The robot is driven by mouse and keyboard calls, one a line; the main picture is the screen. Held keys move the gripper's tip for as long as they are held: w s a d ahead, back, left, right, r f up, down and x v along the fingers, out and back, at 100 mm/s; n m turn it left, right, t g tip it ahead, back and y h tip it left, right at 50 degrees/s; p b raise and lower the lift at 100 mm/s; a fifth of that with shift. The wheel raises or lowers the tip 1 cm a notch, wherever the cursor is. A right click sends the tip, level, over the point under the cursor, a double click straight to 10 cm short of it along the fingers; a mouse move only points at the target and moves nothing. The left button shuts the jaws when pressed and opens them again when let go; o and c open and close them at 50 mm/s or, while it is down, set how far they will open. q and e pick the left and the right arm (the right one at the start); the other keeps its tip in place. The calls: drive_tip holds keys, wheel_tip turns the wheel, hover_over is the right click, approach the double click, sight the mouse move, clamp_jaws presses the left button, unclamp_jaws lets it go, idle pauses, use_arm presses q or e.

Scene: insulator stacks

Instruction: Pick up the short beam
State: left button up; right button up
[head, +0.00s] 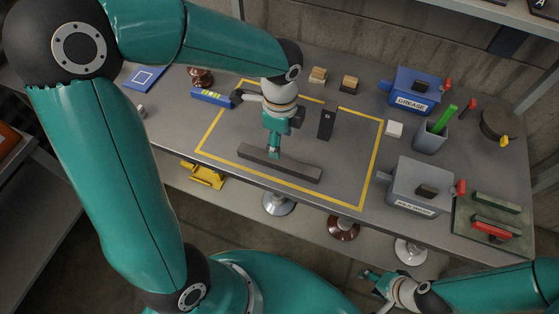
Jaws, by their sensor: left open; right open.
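A dark grey-brown beam (301,171) lies flat inside the yellow outline on the grey table, slanting slightly down to the right. My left gripper (273,154) reaches down from above over the beam, left of its middle. It is open, and its fingertips are at or just above the beam; I cannot tell whether they touch it. The gripper hides part of the beam. My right gripper (370,279) is open and empty, below the table's front edge at the lower right.
A small black block (327,123) stands inside the yellow outline, right of my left gripper. A blue grease box (412,92), a grey box (418,185), a cup with a green stick (432,137) and a green tray (487,236) fill the right side. Insulators stand below the table.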

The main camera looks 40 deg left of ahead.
sight(278, 163)
use_arm(q)
drive_tip(key=f, duration=0.8)
drive_tip(key=shift+s+f, duration=0.25)
drive_tip(key=shift+s, duration=0.1)
drive_tip(key=shift+r, duration=0.1)
clamp_jaws()
